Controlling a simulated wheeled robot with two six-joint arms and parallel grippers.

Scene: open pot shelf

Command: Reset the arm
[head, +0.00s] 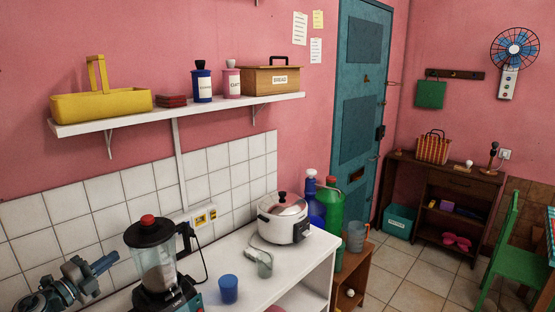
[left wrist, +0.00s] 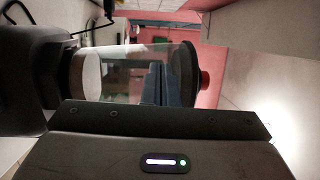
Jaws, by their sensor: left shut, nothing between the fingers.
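My left arm comes in at the lower left of the head view. Its left gripper (head: 108,261) is shut and empty, with its blue-grey fingers pointing right toward the blender (head: 155,258). In the left wrist view the closed fingers (left wrist: 165,84) stand in front of the blender (left wrist: 115,72), whose red-knobbed lid is to the right in that turned picture. I cannot tell how small the gap between fingers and jar is. My right gripper is not in view.
The white counter (head: 285,262) also holds a blue cup (head: 228,289) and a white rice cooker (head: 284,217). A wall shelf (head: 190,113) above holds a yellow basket (head: 100,103), canisters and a bread box (head: 271,80). The tiled floor at right has free room.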

